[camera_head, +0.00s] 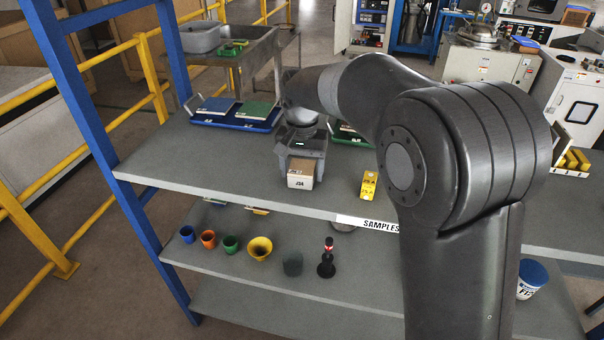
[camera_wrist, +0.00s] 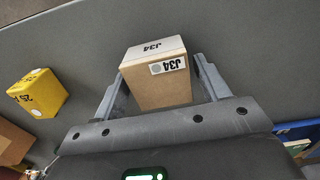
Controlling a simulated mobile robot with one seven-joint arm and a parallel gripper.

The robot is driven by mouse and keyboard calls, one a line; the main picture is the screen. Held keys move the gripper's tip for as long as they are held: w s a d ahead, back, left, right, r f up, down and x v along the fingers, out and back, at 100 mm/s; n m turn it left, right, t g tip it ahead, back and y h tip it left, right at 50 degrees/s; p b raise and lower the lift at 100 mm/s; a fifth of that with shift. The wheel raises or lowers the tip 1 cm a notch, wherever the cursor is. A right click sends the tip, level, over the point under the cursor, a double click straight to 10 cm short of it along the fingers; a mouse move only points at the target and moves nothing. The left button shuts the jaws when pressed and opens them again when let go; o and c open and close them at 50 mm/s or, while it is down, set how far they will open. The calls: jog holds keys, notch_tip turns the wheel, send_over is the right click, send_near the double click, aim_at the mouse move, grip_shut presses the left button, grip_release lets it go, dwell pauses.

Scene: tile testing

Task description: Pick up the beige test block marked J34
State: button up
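The beige test block marked J34 (camera_head: 301,179) sits at the front edge of the upper shelf in the head view. In the wrist view the block (camera_wrist: 160,82) shows its J34 marks on a pale top face and on a white label with a grey dot. My gripper (camera_head: 303,160) is low over the shelf at the block. In the wrist view my gripper's two fingers (camera_wrist: 158,78) are apart, one on each side of the block, with narrow gaps visible beside its lower part. Contact at the fingertips is hard to judge.
A yellow block (camera_head: 369,185) stands right of the J34 block; it also shows in the wrist view (camera_wrist: 38,93). A blue tray (camera_head: 236,124) with tiles lies at the back left. A SAMPLES label (camera_head: 380,224) marks the shelf edge. Coloured cups (camera_head: 231,243) stand on the shelf below.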

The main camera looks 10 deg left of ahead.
jog(key=c, duration=1)
jog(key=shift+r, duration=0.1)
jog(key=shift+c, duration=0.2)
